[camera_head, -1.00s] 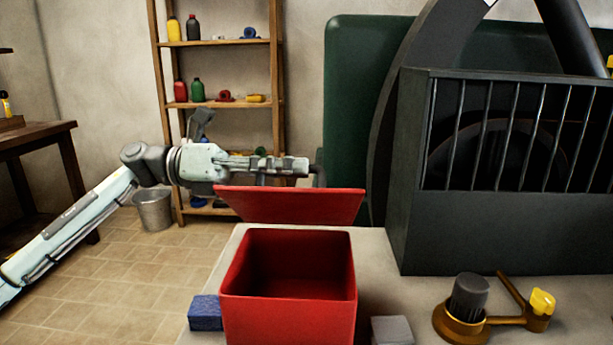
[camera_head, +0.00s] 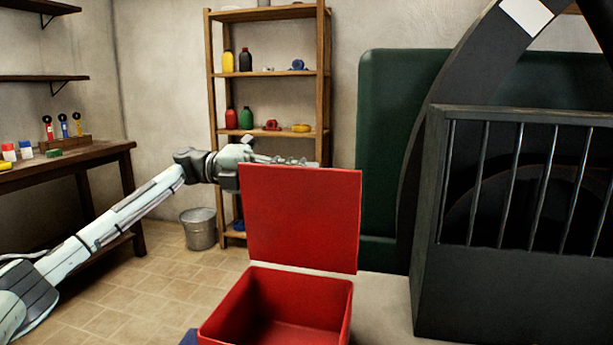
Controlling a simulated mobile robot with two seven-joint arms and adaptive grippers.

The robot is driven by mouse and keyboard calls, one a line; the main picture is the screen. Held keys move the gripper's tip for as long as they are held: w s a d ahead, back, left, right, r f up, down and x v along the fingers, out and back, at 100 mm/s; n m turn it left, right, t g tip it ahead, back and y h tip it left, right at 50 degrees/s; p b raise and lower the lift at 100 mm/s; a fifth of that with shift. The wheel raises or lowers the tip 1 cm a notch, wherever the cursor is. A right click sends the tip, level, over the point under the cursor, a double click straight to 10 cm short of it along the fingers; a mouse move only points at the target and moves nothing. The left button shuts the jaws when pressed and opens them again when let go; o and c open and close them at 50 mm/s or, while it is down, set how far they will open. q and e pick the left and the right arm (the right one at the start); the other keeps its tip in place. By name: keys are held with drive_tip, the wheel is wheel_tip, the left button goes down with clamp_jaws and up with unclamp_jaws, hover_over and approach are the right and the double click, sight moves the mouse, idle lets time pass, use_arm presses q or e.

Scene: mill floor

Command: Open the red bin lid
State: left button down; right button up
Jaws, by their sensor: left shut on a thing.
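The red bin (camera_head: 215,322) stands on the pale table top, open at the top and empty as far as I can see; its lower part is cut off by the frame. Its red lid (camera_head: 302,220) stands nearly upright at the bin's far edge, its flat face towards me. My left gripper (camera_head: 300,163) reaches in from the left and is shut on the lid at its top edge. The lid hides part of the fingers, so the exact contact is not clear. My right gripper is not in view.
A dark barred guard (camera_head: 428,230) stands right of the bin, with a green panel (camera_head: 385,150) behind. A wooden shelf (camera_head: 265,75) and a metal bucket (camera_head: 199,228) are at the back. A wooden bench (camera_head: 110,152) is at left. The tiled floor between is clear.

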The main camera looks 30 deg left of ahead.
sight(242, 169)
use_arm(q)
drive_tip(key=shift+w, duration=0.35)
drive_tip(key=c, duration=1.6)
unclamp_jaws()
drive_tip(key=shift+a+f, duration=0.1)
drive_tip(key=shift+o, duration=0.2)
drive_tip(key=v, duration=1.2)
